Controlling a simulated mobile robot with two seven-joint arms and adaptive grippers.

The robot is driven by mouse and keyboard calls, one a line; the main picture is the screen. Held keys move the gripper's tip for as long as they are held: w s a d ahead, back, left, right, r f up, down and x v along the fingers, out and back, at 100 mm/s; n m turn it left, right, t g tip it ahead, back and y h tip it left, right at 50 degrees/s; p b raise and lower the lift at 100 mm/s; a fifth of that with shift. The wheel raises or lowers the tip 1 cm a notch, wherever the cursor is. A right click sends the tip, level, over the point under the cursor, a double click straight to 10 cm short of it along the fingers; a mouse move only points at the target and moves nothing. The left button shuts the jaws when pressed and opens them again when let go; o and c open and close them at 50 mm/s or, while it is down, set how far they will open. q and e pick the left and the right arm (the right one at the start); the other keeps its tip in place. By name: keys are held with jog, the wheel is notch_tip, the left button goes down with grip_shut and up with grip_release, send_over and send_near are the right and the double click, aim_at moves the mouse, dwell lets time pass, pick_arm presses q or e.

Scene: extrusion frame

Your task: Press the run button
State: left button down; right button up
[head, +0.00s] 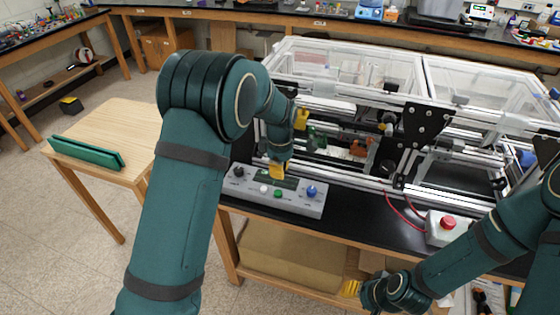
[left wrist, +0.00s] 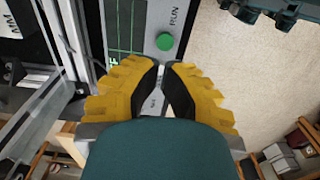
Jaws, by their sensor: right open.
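The grey control panel (head: 298,206) lies on the black bench top, with a green button (head: 278,194) between a white button (head: 264,189) and a blue knob (head: 311,191). In the left wrist view the green button (left wrist: 164,41) is labelled RUN and lies just beyond my fingertips. My left gripper (head: 277,175) is over the panel, pointing down; its yellow fingers (left wrist: 163,66) are shut with nothing between them. The fingertips appear apart from the button; the exact height is unclear. My right gripper (head: 350,288) is low at the bench's front, open, its fingers only partly visible.
A framed machine with clear covers (head: 345,68) stands behind the panel. A red stop button (head: 448,222) on a white box is to the right, with red cables nearby. A wooden table (head: 105,135) holding a green object (head: 88,152) is at left. Open floor lies between.

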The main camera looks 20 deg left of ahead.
aim_at(280, 191)
pick_arm(q)
notch_tip(280, 191, down, 8)
jog(key=shift+r, duration=0.1)
dwell(0.4)
